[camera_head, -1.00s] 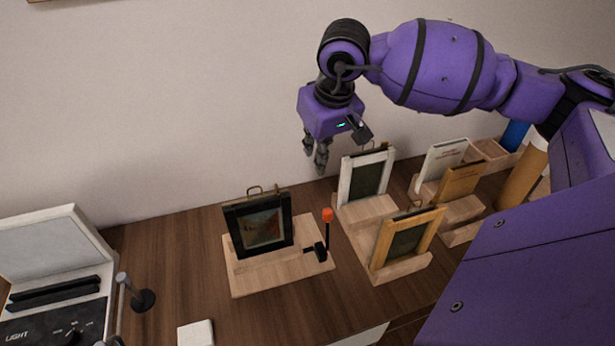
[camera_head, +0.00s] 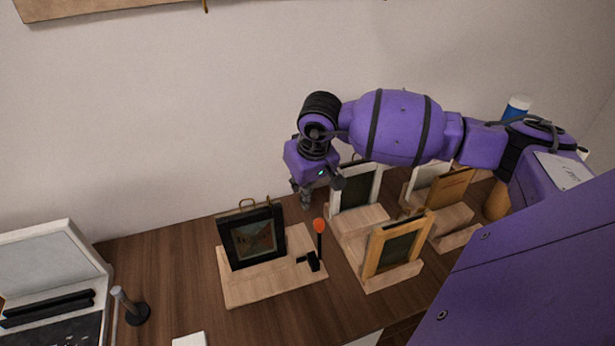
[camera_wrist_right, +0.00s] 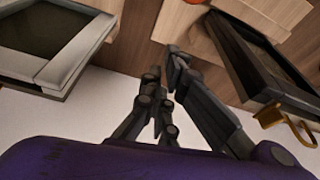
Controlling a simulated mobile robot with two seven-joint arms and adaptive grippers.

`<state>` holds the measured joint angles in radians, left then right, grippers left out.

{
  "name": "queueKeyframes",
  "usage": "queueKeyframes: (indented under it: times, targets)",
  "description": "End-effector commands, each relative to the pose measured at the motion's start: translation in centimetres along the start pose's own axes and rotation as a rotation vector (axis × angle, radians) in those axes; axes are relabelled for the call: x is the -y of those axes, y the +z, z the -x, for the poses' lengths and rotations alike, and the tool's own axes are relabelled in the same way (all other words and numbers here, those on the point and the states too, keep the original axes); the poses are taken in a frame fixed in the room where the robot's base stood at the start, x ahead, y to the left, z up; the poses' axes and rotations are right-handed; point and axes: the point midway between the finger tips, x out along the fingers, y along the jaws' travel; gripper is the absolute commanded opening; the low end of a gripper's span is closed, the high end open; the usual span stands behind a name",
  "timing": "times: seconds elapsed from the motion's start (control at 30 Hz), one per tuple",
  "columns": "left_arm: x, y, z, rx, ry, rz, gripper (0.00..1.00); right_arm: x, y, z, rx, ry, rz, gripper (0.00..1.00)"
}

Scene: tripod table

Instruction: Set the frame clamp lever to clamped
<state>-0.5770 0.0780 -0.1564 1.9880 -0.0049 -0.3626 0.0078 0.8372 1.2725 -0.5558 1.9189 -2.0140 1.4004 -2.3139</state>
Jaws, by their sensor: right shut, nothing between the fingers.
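The frame clamp lever (camera_head: 320,239) is a black upright rod with an orange knob, at the right end of a light wooden base (camera_head: 270,286). A black picture frame (camera_head: 254,240) stands on that base, left of the lever. In the right wrist view, the orange knob (camera_wrist_right: 193,2) is cut off at the top edge and the black frame (camera_wrist_right: 268,62) is at the right. My right gripper (camera_head: 306,205) is shut and empty, behind the lever and slightly above the table. Its fingers also show in the right wrist view (camera_wrist_right: 172,65). My left gripper is not in view.
A white frame (camera_head: 356,187) and a wood-coloured frame (camera_head: 396,245) stand on wooden holders right of the lever. A light box (camera_head: 45,262) and a black-based post (camera_head: 130,308) are at the left. Bare tabletop (camera_head: 175,260) lies between post and base.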

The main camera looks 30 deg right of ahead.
Motion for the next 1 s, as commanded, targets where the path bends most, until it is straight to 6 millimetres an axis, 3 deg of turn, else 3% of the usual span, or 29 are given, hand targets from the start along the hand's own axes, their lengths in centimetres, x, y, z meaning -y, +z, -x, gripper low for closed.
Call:
queueKeyframes:
  times: [0.03, 0.2, 0.37, 0.6, 1.0]
  targets:
    - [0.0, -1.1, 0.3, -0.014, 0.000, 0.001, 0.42, 0.0, 0.7, 0.5, -0.001, 0.000, 0.001, 0.00]
    - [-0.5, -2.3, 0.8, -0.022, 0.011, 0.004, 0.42, 0.0, 2.6, 1.5, -0.006, -0.001, 0.001, 0.00]
    - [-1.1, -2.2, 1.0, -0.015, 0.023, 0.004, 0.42, 0.0, 3.6, 1.5, -0.003, -0.001, 0.001, 0.00]
    - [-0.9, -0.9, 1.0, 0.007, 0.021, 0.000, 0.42, 0.0, 3.8, 1.3, 0.000, 0.000, 0.001, 0.00]
    - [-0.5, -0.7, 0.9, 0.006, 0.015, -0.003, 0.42, 0.0, 3.3, 1.1, -0.028, 0.006, 0.002, 0.00]
